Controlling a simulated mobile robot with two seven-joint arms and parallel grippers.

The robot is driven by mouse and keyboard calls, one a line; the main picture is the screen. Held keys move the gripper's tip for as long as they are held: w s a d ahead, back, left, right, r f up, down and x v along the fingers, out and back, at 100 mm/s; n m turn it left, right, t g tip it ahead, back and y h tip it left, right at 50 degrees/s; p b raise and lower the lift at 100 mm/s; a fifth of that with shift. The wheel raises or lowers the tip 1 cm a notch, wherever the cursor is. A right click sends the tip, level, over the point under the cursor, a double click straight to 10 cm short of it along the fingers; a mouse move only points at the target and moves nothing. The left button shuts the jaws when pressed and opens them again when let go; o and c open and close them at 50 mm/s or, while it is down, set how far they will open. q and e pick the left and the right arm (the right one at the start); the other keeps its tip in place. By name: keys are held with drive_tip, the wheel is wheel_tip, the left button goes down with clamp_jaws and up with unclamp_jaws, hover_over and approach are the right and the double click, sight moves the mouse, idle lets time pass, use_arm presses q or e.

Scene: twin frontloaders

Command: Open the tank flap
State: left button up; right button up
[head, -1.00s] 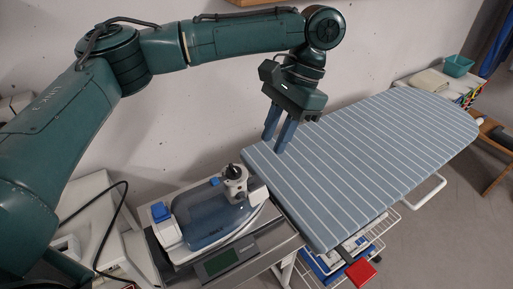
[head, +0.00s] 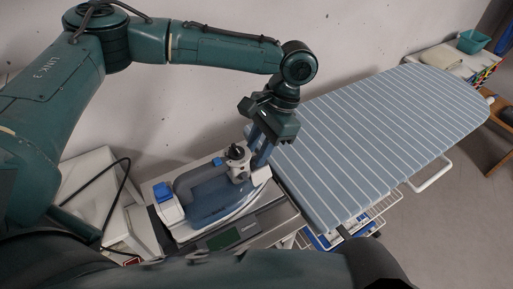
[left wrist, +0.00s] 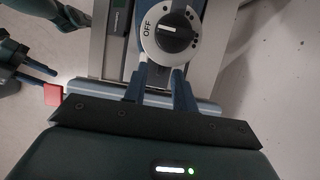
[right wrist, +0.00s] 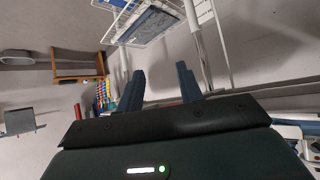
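The steam iron (head: 212,200) stands on a grey metal rest left of the ironing board. A blue flap-like part (head: 164,192) sits at its left end; I cannot tell for sure that it is the tank flap, or whether it is open. My left gripper (head: 259,158) points down beside the dial. Its fingers (left wrist: 160,75) are apart with nothing clearly between them; contact with the dial is unclear. My right gripper (right wrist: 160,80) is open and empty; it also shows in the left wrist view (left wrist: 52,75).
The striped ironing board (head: 375,140) fills the right. A wire shelf (right wrist: 150,22) hangs below it. A teal container (head: 473,41) and folded cloth (head: 440,58) are at the far end. A black cable (head: 118,200) lies at left, with the wall close behind.

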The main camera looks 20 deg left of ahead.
use_arm(q)
drive_tip(key=shift+s+a+f, duration=0.1)
drive_tip(key=shift+s+f, duration=0.05)
drive_tip(key=shift+f, duration=0.4)
clamp_jaws()
